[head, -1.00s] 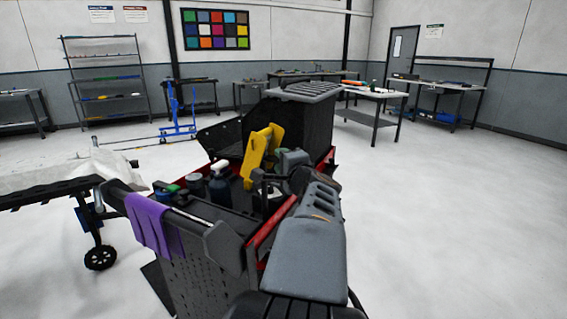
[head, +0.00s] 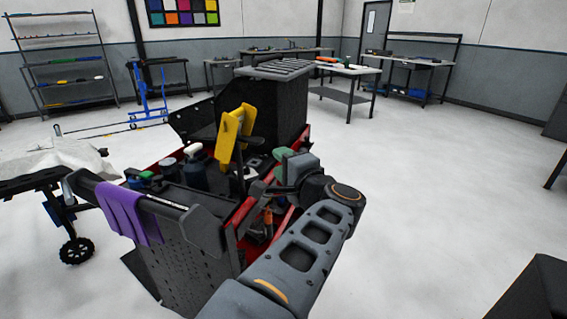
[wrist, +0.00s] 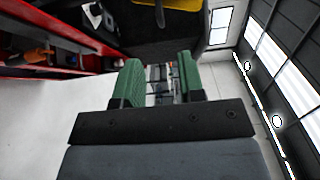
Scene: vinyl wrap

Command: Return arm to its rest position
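My gripper (wrist: 158,82) shows in the wrist view with two green fingers spread apart and nothing held between them. In the head view only a small green part of my gripper (head: 284,154) shows, beyond my wrist joint and above the tool cart. My grey arm is bent, with its wrist by the right side of the cart. The tool cart (head: 190,246) has a dark perforated side and red edges.
The cart carries a yellow holder (head: 228,135), bottles (head: 194,170) and a purple cloth (head: 130,213) over its handle. A covered table (head: 50,160) on wheels stands left. Workbenches (head: 345,70) line the back. The floor (head: 450,170) to the right is mostly clear.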

